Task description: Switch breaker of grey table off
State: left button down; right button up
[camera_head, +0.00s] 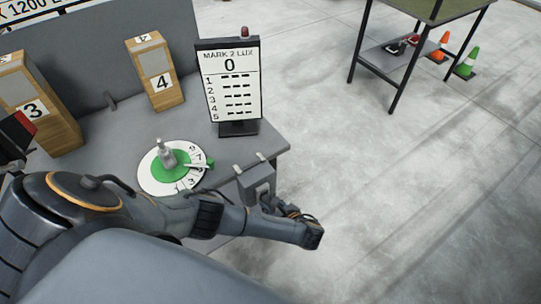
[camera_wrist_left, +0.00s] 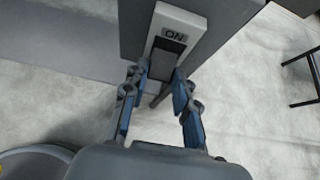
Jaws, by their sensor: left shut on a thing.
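The grey table (camera_head: 105,130) has a grey breaker box (camera_head: 256,182) fixed at its right edge. In the left wrist view the breaker shows as a pale plate (camera_wrist_left: 190,27) with the label "ON" above a dark switch (camera_wrist_left: 166,57). My left gripper (camera_head: 272,202) is at the breaker, just past the table's edge. In the left wrist view its blue-padded fingers (camera_wrist_left: 160,80) stand on both sides of the dark switch and are shut on it. The fingertips partly hide the switch's lower end. My right gripper does not show.
On the table stand a round green-and-white dial (camera_head: 150,180), a "MARK 2 LUX" sign (camera_head: 229,85) and wooden blocks numbered 3 (camera_head: 40,105) and 4 (camera_head: 156,75). A green-topped table (camera_head: 445,12) and cones (camera_head: 467,62) are at the back right. The floor between is clear.

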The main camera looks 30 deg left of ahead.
pick_arm(q)
jog(key=c, duration=1)
grip_release()
jog(key=shift+c, duration=0.2)
jog(key=v, duration=1.2)
jog(key=shift+s+a+f, duration=0.1)
